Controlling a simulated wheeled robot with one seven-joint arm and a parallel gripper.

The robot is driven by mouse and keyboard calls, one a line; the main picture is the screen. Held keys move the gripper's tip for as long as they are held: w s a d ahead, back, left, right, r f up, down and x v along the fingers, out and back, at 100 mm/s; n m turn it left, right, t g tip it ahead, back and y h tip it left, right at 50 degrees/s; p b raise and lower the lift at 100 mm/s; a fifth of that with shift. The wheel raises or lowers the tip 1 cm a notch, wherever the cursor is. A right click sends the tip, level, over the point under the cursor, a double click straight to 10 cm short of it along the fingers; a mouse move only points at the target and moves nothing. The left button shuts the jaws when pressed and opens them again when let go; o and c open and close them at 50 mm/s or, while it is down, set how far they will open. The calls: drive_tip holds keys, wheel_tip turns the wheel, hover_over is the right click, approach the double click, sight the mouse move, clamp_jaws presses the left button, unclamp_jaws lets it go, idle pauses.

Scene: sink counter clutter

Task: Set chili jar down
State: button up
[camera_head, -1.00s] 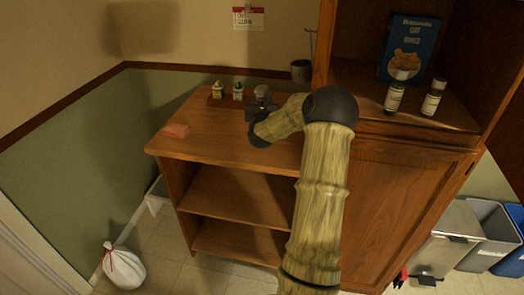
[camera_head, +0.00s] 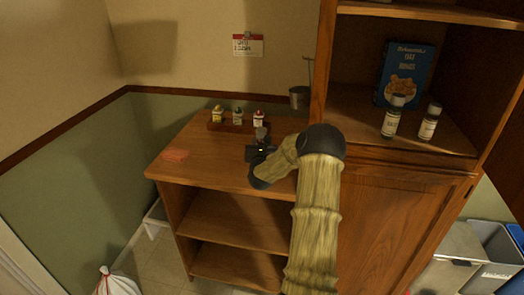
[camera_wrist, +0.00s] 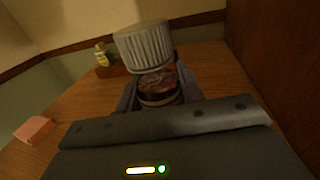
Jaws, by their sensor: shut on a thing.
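The chili jar (camera_wrist: 158,85) has a ribbed grey cap and dark red contents, and is upright or slightly tilted in the wrist view. My gripper (camera_wrist: 160,98) is shut around its body, a finger on each side. In the head view the jar (camera_head: 261,133) shows as a small grey shape above my dark gripper (camera_head: 260,150). Both are over the wooden counter (camera_head: 205,150), in front of the rack. My gripper hides the jar's base, so I cannot tell whether it touches the counter.
A wooden rack (camera_head: 228,128) with three small bottles stands at the back of the counter. A pink block (camera_head: 174,155) lies at the left. The tall cabinet (camera_head: 350,165) bounds the right, with two jars and a blue box (camera_head: 405,72) on its shelf.

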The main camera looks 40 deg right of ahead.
drive_tip(key=shift+f, duration=1.85)
drive_tip(key=shift+f, duration=0.1)
drive_tip(key=o, duration=1.1)
drive_tip(key=shift+c, duration=0.2)
drive_tip(key=shift+p, duration=0.3)
drive_tip(key=shift+s+a+b, duration=0.3)
drive_tip(key=shift+s+a, duration=0.05)
drive_tip(key=shift+s, duration=0.15)
drive_tip(key=b+v, duration=0.2)
drive_tip(key=v, duration=0.8)
drive_tip(key=shift+s+a, duration=0.3)
